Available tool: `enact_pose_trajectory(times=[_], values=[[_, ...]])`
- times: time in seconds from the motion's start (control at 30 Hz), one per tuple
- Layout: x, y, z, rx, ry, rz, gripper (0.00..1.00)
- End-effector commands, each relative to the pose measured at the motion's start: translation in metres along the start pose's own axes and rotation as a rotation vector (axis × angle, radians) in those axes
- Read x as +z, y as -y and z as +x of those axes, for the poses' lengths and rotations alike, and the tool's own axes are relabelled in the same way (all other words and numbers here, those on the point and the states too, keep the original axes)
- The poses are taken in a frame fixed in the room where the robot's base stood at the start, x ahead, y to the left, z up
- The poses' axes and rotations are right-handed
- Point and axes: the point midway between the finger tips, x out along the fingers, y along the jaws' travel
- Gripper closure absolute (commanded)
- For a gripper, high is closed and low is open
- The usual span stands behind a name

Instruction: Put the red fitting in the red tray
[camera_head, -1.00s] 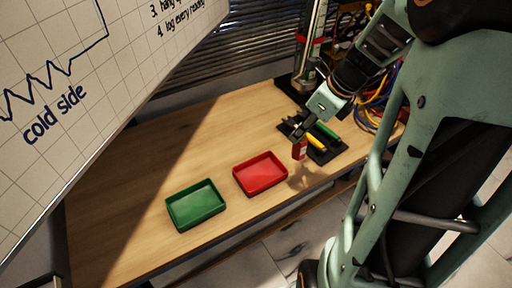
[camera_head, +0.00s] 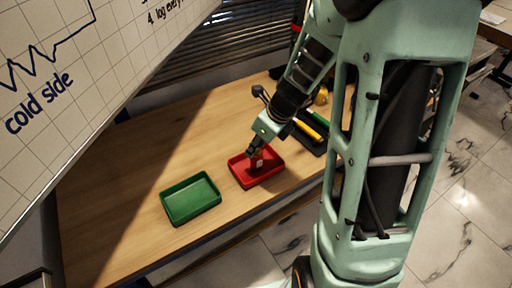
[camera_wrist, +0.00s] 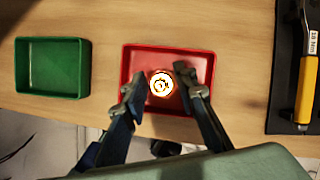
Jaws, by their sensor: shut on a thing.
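The red fitting (camera_head: 257,163) is held in my gripper (camera_head: 254,152) over the red tray (camera_head: 240,181) in the head view. In the wrist view, the fitting's round, bright end (camera_wrist: 161,85) shows between the two fingers of my gripper (camera_wrist: 160,82), within the outline of the red tray (camera_wrist: 204,62). My gripper is shut on the fitting. I cannot tell whether the fitting's lower end touches the tray floor.
A green tray (camera_head: 190,200) stands left of the red tray on the wooden table (camera_head: 150,160). A black mat (camera_wrist: 284,60) with a yellow-handled tool (camera_wrist: 307,90) lies at the right. A whiteboard (camera_head: 70,60) leans in at the upper left.

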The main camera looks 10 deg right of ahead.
Motion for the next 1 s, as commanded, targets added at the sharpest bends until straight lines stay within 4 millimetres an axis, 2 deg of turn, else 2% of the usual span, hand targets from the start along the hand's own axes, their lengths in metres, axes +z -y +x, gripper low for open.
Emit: enact_pose_trajectory(times=[0.33,0.37,0.5,0.83,1.0], values=[[-0.001,0.001,0.004,-0.002,0.002,-0.002,1.00],[-0.001,0.001,0.003,-0.001,0.001,-0.002,0.71],[-0.001,0.000,0.002,-0.001,0.001,-0.002,0.56],[0.001,0.001,-0.001,-0.001,0.001,-0.002,0.56],[0.003,0.001,-0.024,-0.004,0.004,-0.003,0.56]])
